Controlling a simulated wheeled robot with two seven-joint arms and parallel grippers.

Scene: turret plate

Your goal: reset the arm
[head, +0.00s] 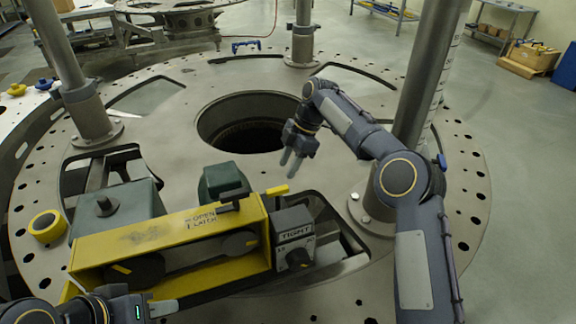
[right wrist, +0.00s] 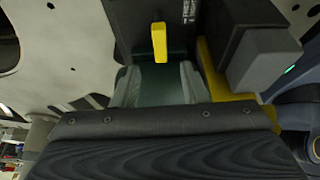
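My right arm (head: 400,180) reaches in from the right in the head view and bends over the plate. Its gripper (head: 291,161) hangs near the central hole, above and to the right of the yellow device, with two grey fingertips apart and nothing seen between them. My left gripper (head: 160,306) is low at the left, beside the lower edge of the yellow device. Only part of its fingers shows, so its opening is unclear.
The yellow device (head: 170,236), marked "OPEN LATCH", has a grey "TIGHT" block (head: 292,238) at its right end. Green housings (head: 222,181) stand behind it. Grey posts (head: 302,35) rise from the round plate (head: 345,110). A yellow roll (head: 46,226) lies at the left.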

